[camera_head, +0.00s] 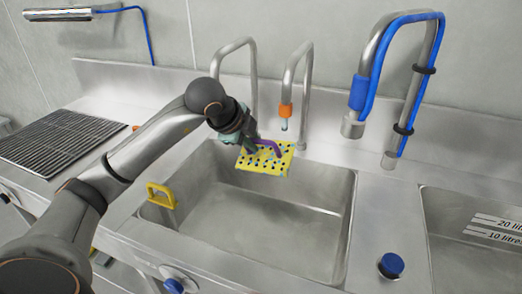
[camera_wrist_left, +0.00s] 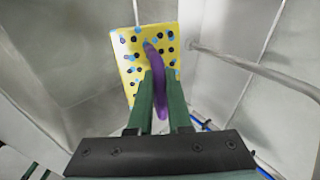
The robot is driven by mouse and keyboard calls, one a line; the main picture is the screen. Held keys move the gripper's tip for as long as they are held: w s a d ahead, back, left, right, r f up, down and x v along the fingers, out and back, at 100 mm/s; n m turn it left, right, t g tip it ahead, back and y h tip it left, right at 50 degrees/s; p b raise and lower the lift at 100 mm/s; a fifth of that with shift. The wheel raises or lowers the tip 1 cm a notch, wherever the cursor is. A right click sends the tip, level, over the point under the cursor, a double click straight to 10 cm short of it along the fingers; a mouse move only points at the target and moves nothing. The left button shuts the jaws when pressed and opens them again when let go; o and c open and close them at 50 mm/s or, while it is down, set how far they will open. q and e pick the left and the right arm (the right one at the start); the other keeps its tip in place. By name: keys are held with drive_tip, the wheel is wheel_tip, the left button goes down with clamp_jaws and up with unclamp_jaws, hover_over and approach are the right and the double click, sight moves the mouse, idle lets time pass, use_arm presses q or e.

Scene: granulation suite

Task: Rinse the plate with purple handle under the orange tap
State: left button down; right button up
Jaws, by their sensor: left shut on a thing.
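The yellow plate (camera_head: 265,161) with dark and blue spots is held tilted over the back of the left sink basin. Its purple handle (camera_head: 268,146) is in my left gripper (camera_head: 250,145). In the left wrist view the green fingers (camera_wrist_left: 160,85) are shut around the purple handle (camera_wrist_left: 157,85), and the plate (camera_wrist_left: 127,62) lies beyond them. The orange tap (camera_head: 286,110) hangs just above and behind the plate, with a short pale blue piece below it. A thin pale line meets the plate's edge in the wrist view; I cannot tell whether it is water. My right gripper is not in view.
The basin (camera_head: 290,225) is otherwise empty. A yellow handle (camera_head: 161,195) stands at its left rim. A plain tap (camera_head: 235,45) and a blue-hosed spray tap (camera_head: 357,95) flank the orange one. A blue knob (camera_head: 391,265) sits right of the basin.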

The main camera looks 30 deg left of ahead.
use_arm(q)
drive_tip(key=shift+d+r, duration=0.1)
drive_tip(key=shift+d, duration=0.4)
drive_tip(key=shift+a, duration=0.1)
drive_tip(key=shift+a+b, duration=0.35)
drive_tip(key=shift+a, duration=0.2)
drive_tip(key=shift+s+b, duration=0.45)
drive_tip(key=s+b, duration=0.4)
drive_tip(key=s, duration=0.3)
drive_tip(key=shift+a+b, duration=0.2)
drive_tip(key=shift+b, duration=0.2)
idle(0.8)
